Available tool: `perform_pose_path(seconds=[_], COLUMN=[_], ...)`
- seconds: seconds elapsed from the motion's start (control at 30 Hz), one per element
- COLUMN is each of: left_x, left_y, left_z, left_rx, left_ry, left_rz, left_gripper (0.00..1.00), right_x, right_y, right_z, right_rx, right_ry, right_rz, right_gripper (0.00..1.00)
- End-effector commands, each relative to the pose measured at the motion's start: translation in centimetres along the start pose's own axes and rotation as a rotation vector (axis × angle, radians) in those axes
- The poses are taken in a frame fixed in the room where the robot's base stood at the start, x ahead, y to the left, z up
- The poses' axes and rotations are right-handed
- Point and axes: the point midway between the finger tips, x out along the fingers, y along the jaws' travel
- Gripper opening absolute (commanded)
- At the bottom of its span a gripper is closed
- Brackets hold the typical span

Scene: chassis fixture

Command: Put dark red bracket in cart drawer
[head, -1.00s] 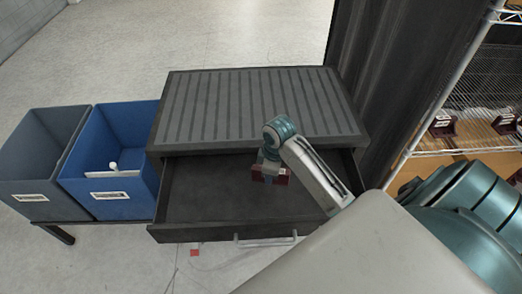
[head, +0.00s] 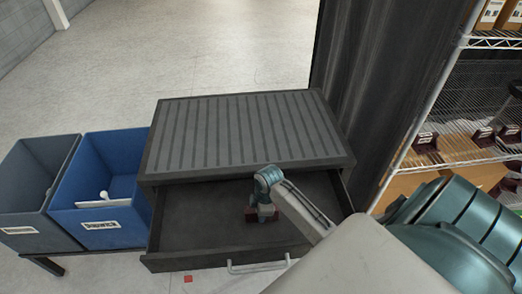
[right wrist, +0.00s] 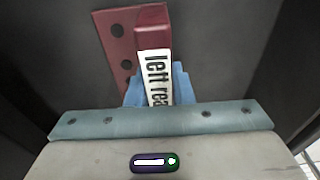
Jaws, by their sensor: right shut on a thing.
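The dark red bracket (head: 251,215) is inside the open drawer of the dark cart. In the right wrist view the bracket (right wrist: 118,42) has a plate with holes and a white label that reads "left rea", partly covered. My right gripper (head: 264,206) is shut on the bracket, and its blue fingers (right wrist: 160,88) press on both sides of the labelled part. The drawer (head: 195,220) is pulled out and otherwise looks empty. I cannot tell whether the bracket touches the drawer floor. My left gripper is not in view.
The cart's ribbed top (head: 245,130) is bare. A blue bin (head: 103,222) and a grey bin (head: 28,215) stand left of the cart. A wire shelf (head: 460,150) with boxes and more dark red brackets is at right, beyond a dark panel (head: 355,80).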

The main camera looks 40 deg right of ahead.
Motion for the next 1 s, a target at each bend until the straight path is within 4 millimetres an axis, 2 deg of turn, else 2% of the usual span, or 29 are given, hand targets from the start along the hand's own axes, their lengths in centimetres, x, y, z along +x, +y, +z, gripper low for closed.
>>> perform_pose_path(seconds=[0.37, 0.4, 0.5, 0.87, 1.0], left_x=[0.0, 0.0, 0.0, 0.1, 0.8], left_y=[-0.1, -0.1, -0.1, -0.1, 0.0], left_z=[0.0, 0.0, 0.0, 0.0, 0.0], left_rx=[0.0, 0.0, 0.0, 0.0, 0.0], left_ry=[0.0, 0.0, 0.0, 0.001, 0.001], left_rz=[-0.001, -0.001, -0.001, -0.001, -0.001], left_gripper=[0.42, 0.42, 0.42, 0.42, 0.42], right_x=[0.4, 0.4, 0.4, -0.1, -2.0], right_y=[0.1, 0.0, 0.0, 0.1, 0.1], right_z=[0.0, 0.0, 0.0, 0.0, 0.0], right_rx=[0.0, 0.0, 0.0, 0.0, -0.002], right_ry=[0.001, 0.001, 0.001, 0.0, 0.001], right_rz=[0.002, 0.001, 0.001, 0.002, 0.005], right_gripper=[0.0, 0.27, 0.43, 0.43, 0.43])
